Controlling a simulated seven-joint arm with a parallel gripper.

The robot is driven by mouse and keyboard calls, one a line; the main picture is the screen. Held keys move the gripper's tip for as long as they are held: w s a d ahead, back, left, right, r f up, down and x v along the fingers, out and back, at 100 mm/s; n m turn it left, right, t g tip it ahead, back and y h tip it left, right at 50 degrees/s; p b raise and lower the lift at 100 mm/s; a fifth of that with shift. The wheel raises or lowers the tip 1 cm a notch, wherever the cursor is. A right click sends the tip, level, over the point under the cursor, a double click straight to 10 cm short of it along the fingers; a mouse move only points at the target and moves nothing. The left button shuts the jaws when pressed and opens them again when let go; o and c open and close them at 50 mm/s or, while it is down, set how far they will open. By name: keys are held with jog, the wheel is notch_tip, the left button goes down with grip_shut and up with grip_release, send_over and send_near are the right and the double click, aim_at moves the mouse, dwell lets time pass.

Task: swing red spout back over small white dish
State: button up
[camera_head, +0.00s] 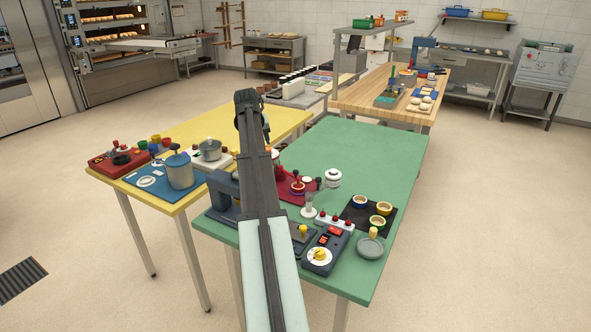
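I cannot pick out a red spout for certain. On the green table, a red mat (311,186) carries small red, white and dark parts, some hidden behind my arm. On the yellow table, a small white round dish (146,181) lies flat on a blue mat (136,173), beside a lidded blue-grey pot (180,172). Whether this is the task's dish is unclear. My arm rises from the bottom centre over the green table and bends at its dark top end.
The green table (383,150) is clear at its far right. Near its front stand a dark dial box (322,254), a white block with red knobs (334,223), a grey dish (370,247) and a black mat (350,215) with small bowls. A red board (108,167) lies on the yellow table.

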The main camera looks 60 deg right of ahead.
aim_at(296, 171)
jog(key=s+d+m+y, duration=0.1)
jog(key=s+d+m, duration=0.25)
jog(key=s, duration=0.95)
jog(key=shift+m, duration=0.25)
jog(key=x, duration=0.9)
jog(key=a+x, duration=0.1)
jog(key=x, duration=0.3)
jog(key=shift+w+d+f, duration=0.15)
jog(key=shift+f, duration=0.2)
grip_shut()
